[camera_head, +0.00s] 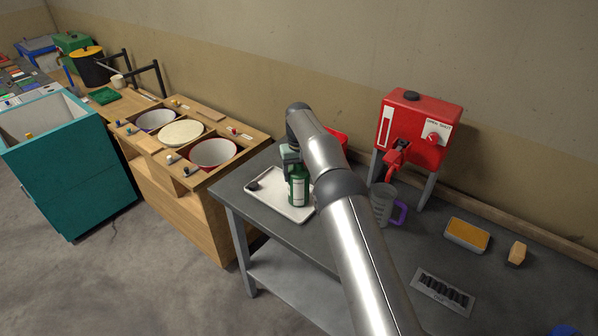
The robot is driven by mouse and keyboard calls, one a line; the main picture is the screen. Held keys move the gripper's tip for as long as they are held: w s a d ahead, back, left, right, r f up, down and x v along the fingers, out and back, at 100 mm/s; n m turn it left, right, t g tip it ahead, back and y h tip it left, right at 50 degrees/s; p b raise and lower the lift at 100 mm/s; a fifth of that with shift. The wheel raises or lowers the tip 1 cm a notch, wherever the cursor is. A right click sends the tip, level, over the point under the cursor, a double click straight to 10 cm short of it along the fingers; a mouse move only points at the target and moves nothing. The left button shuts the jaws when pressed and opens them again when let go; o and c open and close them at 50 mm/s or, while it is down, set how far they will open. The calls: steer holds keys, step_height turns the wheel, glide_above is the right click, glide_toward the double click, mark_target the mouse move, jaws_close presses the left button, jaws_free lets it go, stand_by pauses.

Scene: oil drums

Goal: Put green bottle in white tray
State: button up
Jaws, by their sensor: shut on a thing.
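The green bottle (299,188) has a pale label and is upright over the right part of the white tray (270,203). I cannot tell whether its base touches the tray. My gripper (292,165) is at the bottle's upper part and is shut on it. My arm comes in from the bottom right and hides part of the bottle's surroundings and the tray's far right side. The white tray lies on the dark grey table, and a small dark object (254,185) is in its left corner.
A red dispenser (413,128) on legs stands at the back, with a grey jug with a purple handle (383,205) below it. A red container (338,135) is partly behind my arm. A yellow sponge tray (467,235) and a slotted plate (443,292) lie right. A wooden counter (195,208) stands left.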

steer(key=shift+f, duration=0.1)
steer(key=o, duration=1.5)
step_height(320, 180, up, 8)
steer(key=shift+f, duration=0.25)
